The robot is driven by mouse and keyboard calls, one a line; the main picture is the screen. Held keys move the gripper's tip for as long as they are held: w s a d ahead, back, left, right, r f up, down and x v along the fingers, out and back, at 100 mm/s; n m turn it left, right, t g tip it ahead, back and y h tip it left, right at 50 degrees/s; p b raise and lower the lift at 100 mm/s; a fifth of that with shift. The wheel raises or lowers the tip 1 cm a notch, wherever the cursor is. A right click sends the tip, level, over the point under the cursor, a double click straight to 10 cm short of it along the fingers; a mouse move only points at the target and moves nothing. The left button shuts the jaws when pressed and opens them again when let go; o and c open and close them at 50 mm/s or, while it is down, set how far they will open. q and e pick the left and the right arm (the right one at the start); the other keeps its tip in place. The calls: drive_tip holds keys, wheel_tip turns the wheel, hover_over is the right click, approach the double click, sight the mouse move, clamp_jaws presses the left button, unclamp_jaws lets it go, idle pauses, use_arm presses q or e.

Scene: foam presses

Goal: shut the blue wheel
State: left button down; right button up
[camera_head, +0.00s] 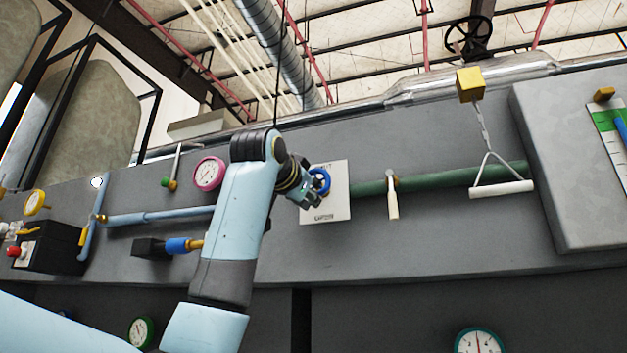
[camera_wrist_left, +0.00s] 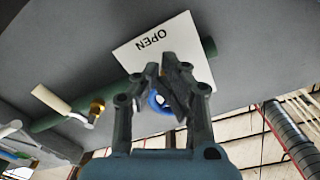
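The blue wheel (camera_head: 321,181) is mounted on a white plate (camera_head: 338,207) on the grey wall panel. My left gripper (camera_head: 312,190) is right in front of the wheel and hides part of it. In the left wrist view the blue wheel (camera_wrist_left: 158,101) shows between and behind the two fingertips (camera_wrist_left: 166,82). The fingers have a gap between them, with the wheel's rim seen through it; whether they touch the rim is not clear. The word OPEN reads upside down on the plate in the wrist view. My right gripper is in neither view.
A green pipe (camera_head: 440,180) with a cream lever (camera_head: 393,204) runs right of the plate. A white pull handle (camera_head: 501,189) hangs from a chain further right. A blue pipe (camera_head: 160,215), a pink gauge (camera_head: 209,173) and a black box (camera_head: 54,248) lie to the left.

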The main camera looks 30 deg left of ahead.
use_arm(q)
drive_tip(key=shift+w+r, duration=0.15)
idle(0.5)
drive_tip(key=shift+a, duration=0.2)
drive_tip(key=shift+s+a+r, duration=0.25)
drive_tip(key=shift+a+r, duration=0.25)
drive_tip(key=shift+a, duration=0.25)
drive_tip(key=shift+s+a+r, duration=0.2)
drive_tip(key=shift+a+r, duration=0.25)
drive_tip(key=shift+a, duration=0.3)
drive_tip(key=shift+a+f, duration=0.1)
drive_tip(key=shift+f, duration=0.1)
drive_tip(key=b+v, duration=0.1)
drive_tip(key=v, duration=0.5)
drive_tip(key=shift+b, duration=0.35)
